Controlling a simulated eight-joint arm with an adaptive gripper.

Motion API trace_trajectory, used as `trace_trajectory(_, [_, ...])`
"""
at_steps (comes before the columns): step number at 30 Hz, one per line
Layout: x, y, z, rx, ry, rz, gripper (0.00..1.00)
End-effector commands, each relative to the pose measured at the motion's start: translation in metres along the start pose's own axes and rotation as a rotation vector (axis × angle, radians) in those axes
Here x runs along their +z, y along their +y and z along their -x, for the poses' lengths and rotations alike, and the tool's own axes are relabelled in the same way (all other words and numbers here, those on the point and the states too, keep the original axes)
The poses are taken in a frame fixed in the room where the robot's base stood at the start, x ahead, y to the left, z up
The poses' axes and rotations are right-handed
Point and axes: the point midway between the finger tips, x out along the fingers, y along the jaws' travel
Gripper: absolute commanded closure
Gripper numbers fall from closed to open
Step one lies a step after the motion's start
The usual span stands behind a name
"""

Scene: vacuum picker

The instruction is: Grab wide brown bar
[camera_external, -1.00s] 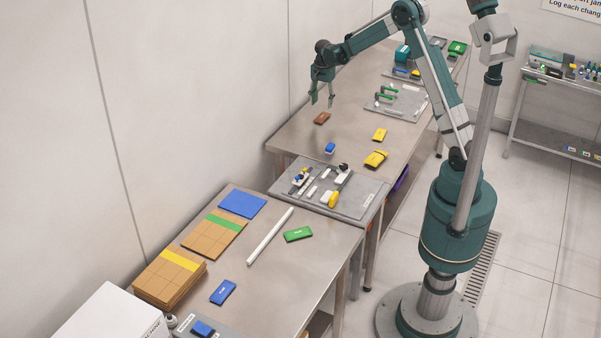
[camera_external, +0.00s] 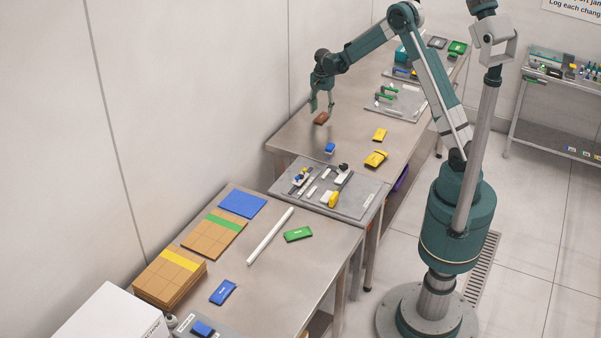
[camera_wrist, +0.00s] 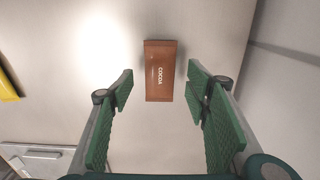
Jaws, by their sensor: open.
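The wide brown bar (camera_external: 320,119) lies flat on the far metal table, near its wall-side edge. In the wrist view the brown bar (camera_wrist: 160,75) carries the word COCOA and lies ahead of the fingertips, centred between them. My gripper (camera_external: 322,107) is right above the bar, with its fingers pointing down. In the wrist view my gripper (camera_wrist: 160,88) is open and empty, its green-padded fingers spread wider than the bar. The fingers appear apart from the bar; the exact height above it is hard to tell.
A yellow bar (camera_external: 380,134), a small blue block (camera_external: 330,148) and a yellow item (camera_external: 376,159) lie on the same table. A grey tray (camera_external: 412,112) with green-handled tools is to the right. Table around the brown bar is clear. The wall stands close on the left.

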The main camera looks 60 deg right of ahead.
Motion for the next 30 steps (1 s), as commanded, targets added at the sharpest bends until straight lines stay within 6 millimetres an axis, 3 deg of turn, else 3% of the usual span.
trace_trajectory(9, [0.001,0.0,-0.029,0.0,0.0,0.0,0.52])
trace_trajectory(26, [0.001,0.0,-0.03,0.0,0.0,0.0,0.52])
trace_trajectory(30, [0.001,0.0,-0.03,0.0,0.0,0.0,0.68])
